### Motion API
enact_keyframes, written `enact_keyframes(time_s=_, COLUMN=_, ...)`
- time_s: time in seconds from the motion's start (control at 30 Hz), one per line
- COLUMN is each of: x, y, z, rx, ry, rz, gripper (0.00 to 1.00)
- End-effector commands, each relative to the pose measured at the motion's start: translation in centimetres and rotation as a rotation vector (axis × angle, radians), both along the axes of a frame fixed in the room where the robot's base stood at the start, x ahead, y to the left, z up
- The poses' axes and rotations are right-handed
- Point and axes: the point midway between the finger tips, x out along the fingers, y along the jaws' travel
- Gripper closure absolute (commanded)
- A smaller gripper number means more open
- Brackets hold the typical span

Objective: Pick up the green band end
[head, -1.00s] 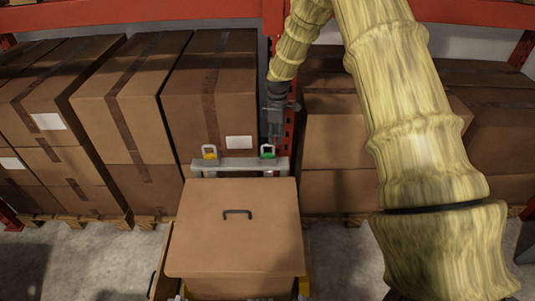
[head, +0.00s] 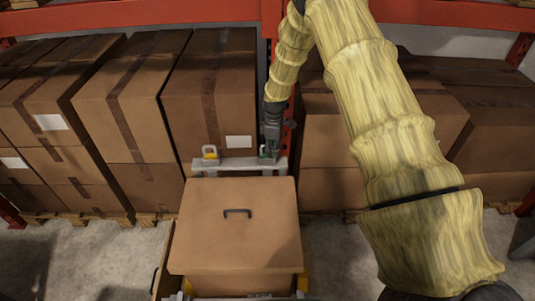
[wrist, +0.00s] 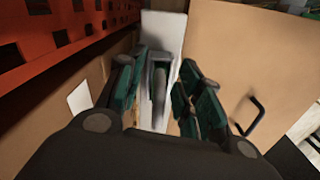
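The green band end (head: 263,152) stands on the right part of a pale rail, partly hidden by my gripper (head: 271,150) in the head view. In the wrist view the green band end (wrist: 160,75) shows as a grey upright loop with a dark green part, between my two fingers. My gripper (wrist: 162,85) is open, with a finger on each side of it and a visible gap. I cannot tell whether either finger touches it.
A yellow band end (head: 210,153) stands on the left of the pale rail (head: 235,163). A brown lidded box (head: 235,245) with a black handle is in front. Stacked cartons (head: 125,95) and a red rack upright (head: 288,130) stand behind, close to my gripper.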

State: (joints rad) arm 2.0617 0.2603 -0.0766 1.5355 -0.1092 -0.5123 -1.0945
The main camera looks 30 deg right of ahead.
Motion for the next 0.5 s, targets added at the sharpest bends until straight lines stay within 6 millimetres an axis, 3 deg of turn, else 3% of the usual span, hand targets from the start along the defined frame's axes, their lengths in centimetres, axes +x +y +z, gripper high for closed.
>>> enact_keyframes(time_s=0.17, x=0.03, y=0.00, z=0.01, rx=-0.001, ry=-0.001, rz=0.000, gripper=0.64)
enact_keyframes(time_s=0.37, x=0.03, y=-0.01, z=0.03, rx=-0.001, ry=-0.001, rz=0.000, gripper=0.99)
enact_keyframes(time_s=0.5, x=0.03, y=-0.03, z=0.03, rx=-0.001, ry=-0.001, rz=0.000, gripper=1.00)
